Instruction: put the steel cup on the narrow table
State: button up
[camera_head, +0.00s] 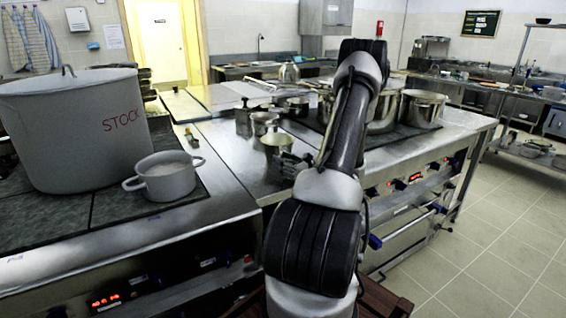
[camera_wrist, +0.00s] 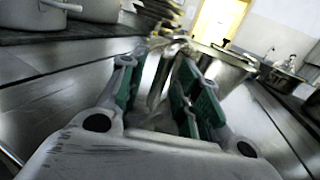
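A steel cup (camera_head: 276,142) with a round open rim stands on the steel worktop, just beyond my gripper (camera_head: 288,162). The narrow table may be the steel strip (camera_head: 232,150) between the two stoves; I cannot tell for sure.
A large stockpot (camera_head: 75,130) and a small two-handled pot (camera_head: 166,177) stand on the left stove. A steel canister (camera_head: 243,120) and a smaller pot (camera_head: 263,122) stand close behind the cup. A large steel pot (camera_head: 422,108) is on the right stove. The floor at right is clear.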

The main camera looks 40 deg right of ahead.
jog(key=shift+s+f, duration=0.15)
jog(key=s+d, duration=0.1)
jog(key=s, duration=1)
jog(key=a+r+n+g+y, duration=0.5)
jog(key=a+n, duration=0.3)
jog(key=a, duration=0.4)
jog(key=a+r+n+g+y, duration=0.4)
jog(key=a+r+n+g, duration=0.3)
jog(key=a, duration=0.5)
jog(key=s+a+r+n+g+h, duration=0.2)
jog(key=s+a+n+g+h, duration=0.4)
jog(key=n, duration=0.3)
jog(key=s+d+r+n+t+h, duration=0.2)
jog(key=s+r+n+t+h, duration=0.2)
jog(key=r+n, duration=0.3)
jog(key=n+h, duration=0.1)
jog(key=n, duration=0.2)
jog(key=shift+s, duration=0.4)
jog(key=shift+d, duration=0.1)
